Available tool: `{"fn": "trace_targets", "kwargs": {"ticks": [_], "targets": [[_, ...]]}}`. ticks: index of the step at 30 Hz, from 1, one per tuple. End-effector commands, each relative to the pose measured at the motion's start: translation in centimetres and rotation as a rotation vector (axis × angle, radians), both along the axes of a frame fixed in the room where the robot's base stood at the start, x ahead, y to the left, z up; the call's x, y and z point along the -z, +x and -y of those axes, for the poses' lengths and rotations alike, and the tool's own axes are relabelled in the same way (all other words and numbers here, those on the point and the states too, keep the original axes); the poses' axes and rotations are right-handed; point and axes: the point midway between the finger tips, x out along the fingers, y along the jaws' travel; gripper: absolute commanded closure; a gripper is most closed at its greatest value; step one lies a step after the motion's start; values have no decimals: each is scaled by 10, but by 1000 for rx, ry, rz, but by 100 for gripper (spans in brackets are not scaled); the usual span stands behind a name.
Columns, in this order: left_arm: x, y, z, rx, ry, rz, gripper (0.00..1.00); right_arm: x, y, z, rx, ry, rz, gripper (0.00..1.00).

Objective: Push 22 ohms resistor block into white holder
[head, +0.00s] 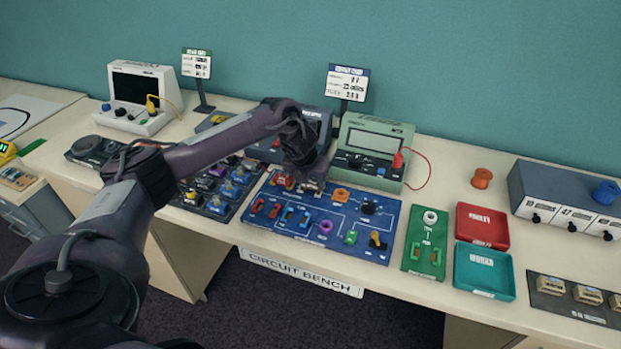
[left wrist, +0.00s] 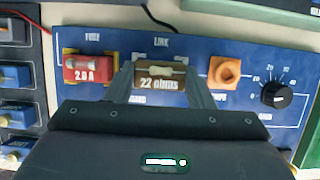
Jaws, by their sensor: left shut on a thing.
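The 22 ohms resistor block (left wrist: 160,83), brown with a pale resistor on top, sits between the fingers of my left gripper (left wrist: 160,92) in the left wrist view. The gripper is shut on it, one finger on each side. It is at the blue circuit board (left wrist: 230,48), just below the LINK label. In the head view my left gripper (head: 311,187) is over the top edge of the board (head: 335,237), and the block is mostly hidden by it. My right gripper is not in view.
A red 2.0 A fuse block (left wrist: 90,68) stands close left of the gripper. An orange part (left wrist: 225,72) and a black knob (left wrist: 277,95) are to the right. The green meter (head: 372,150) stands behind the board. Red (head: 482,226) and teal (head: 485,270) trays lie right.

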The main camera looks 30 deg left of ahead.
Motion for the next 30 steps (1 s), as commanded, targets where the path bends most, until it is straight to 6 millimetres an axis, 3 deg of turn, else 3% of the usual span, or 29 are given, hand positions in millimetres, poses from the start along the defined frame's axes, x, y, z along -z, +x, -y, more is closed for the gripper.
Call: {"fn": "trace_targets", "kwargs": {"ticks": [23,24,30], "targets": [[9,0,0,0,0,0,74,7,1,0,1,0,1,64],[9,0,0,0,0,0,49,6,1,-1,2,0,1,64],[8,0,0,0,0,0,26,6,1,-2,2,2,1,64]]}}
